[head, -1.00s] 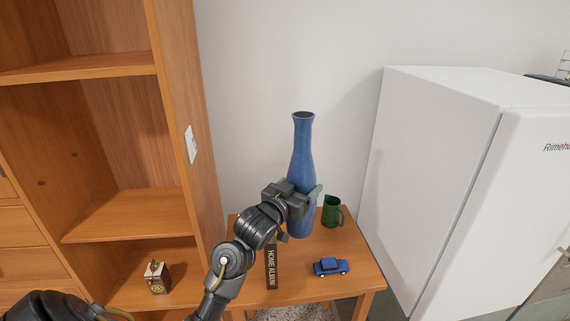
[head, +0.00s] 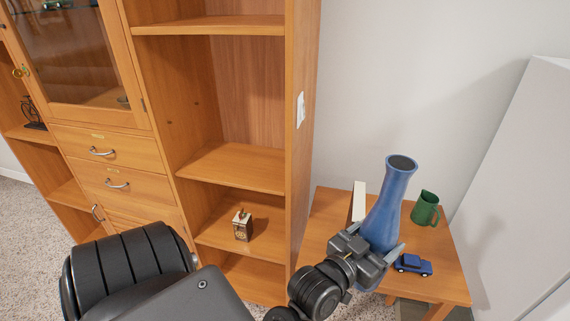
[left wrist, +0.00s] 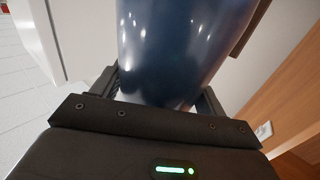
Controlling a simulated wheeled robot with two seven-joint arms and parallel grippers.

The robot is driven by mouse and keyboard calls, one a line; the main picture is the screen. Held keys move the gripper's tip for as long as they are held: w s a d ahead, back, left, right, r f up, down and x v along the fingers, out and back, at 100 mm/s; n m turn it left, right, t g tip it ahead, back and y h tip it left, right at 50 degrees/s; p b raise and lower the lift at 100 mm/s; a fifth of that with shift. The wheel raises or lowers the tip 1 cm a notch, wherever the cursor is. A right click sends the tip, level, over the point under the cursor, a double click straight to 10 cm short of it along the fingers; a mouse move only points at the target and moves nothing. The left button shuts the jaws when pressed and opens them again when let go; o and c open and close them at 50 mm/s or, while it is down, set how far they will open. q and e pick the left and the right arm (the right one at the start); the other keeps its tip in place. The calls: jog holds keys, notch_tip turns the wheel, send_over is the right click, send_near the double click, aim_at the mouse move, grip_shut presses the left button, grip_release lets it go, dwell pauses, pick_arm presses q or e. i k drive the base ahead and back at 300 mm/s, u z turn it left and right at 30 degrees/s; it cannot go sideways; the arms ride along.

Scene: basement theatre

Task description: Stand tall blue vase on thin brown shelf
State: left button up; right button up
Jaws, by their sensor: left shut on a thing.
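The tall blue vase (head: 386,208) is in my left gripper (head: 376,256), which is shut around its lower part. The vase leans slightly, with its mouth to the upper right, over or in front of the small wooden table. Its base is hidden, so I cannot tell if it touches. In the left wrist view the vase (left wrist: 180,50) fills the space between the fingers. The brown wooden shelf unit (head: 302,150) stands left of the vase, with an empty middle board (head: 235,167) and an upper board (head: 215,25). My right gripper is not in view.
The table (head: 325,215) also holds a green jug (head: 426,208), a blue toy car (head: 412,264) and an upright book (head: 358,200). A small decorated box (head: 242,226) sits on a lower shelf. A white fridge (head: 520,190) stands at right. Cabinet drawers (head: 110,165) are at left.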

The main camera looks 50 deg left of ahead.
aim_at(238, 166)
jog(key=z, duration=0.05)
jog(key=k, duration=1.15)
jog(key=u, duration=0.8)
jog(key=i, duration=1.25)
jog(key=z, duration=0.2)
